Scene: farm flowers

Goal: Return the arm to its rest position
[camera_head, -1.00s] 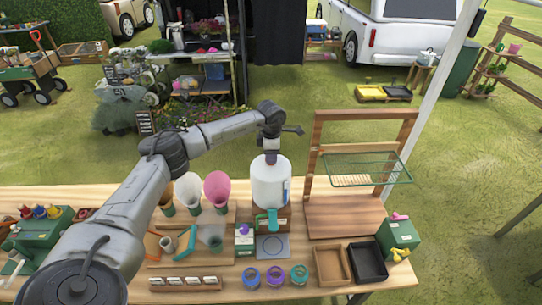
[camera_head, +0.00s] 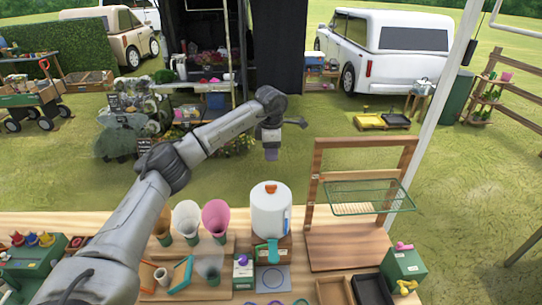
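My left arm (camera_head: 215,132) reaches in from the lower left, over the table. My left gripper (camera_head: 271,154) points down in the air above the white drink dispenser, with a clear gap below it. It looks empty, but its fingers are too small to tell open from shut. The white dispenser (camera_head: 270,212) has an orange knob on top and stands upright on a wooden block, with a teal cup-like item (camera_head: 268,252) at its front. My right gripper is not in view.
Three cones, including a pink one (camera_head: 215,216), stand left of the dispenser. A wooden rack (camera_head: 345,245) with a green wire shelf (camera_head: 370,197) stands to the right. A green box (camera_head: 403,263) and black tray (camera_head: 372,290) sit at front right.

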